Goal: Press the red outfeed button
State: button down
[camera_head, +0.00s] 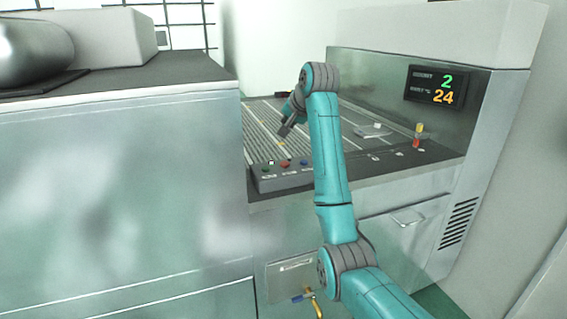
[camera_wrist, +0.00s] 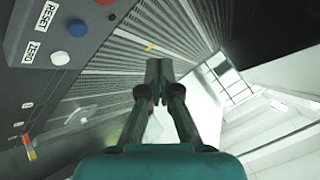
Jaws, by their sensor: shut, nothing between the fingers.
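The red button (camera_head: 285,163) is on a dark grey button panel (camera_head: 283,182) at the front edge of the ribbed machine bed. A green button (camera_head: 266,169) is left of it. In the wrist view the red button (camera_wrist: 106,2) is cut by the top edge, with a blue button (camera_wrist: 77,28) and a white button (camera_wrist: 60,58) in line below it. My gripper (camera_head: 284,130) is above and behind the panel in the head view, apart from the buttons. The wrist view shows my gripper (camera_wrist: 166,64) shut and empty, its fingertips right of the button row.
The ribbed bed (camera_head: 262,122) lies behind the panel. A display (camera_head: 437,88) reads 2 and 24 on the right wall. A small red and yellow stack light (camera_head: 418,136) stands at the right. A large cabinet (camera_head: 120,190) fills the left foreground.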

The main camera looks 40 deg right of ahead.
aim_at(286, 164)
jog(key=shift+f, duration=4.4)
jog(key=shift+f, duration=0.15)
jog(key=shift+f, duration=0.25)
jog(key=shift+f, duration=0.5)
jog(key=shift+r, duration=0.9)
jog(key=shift+r, duration=0.15)
jog(key=shift+r, duration=2.35)
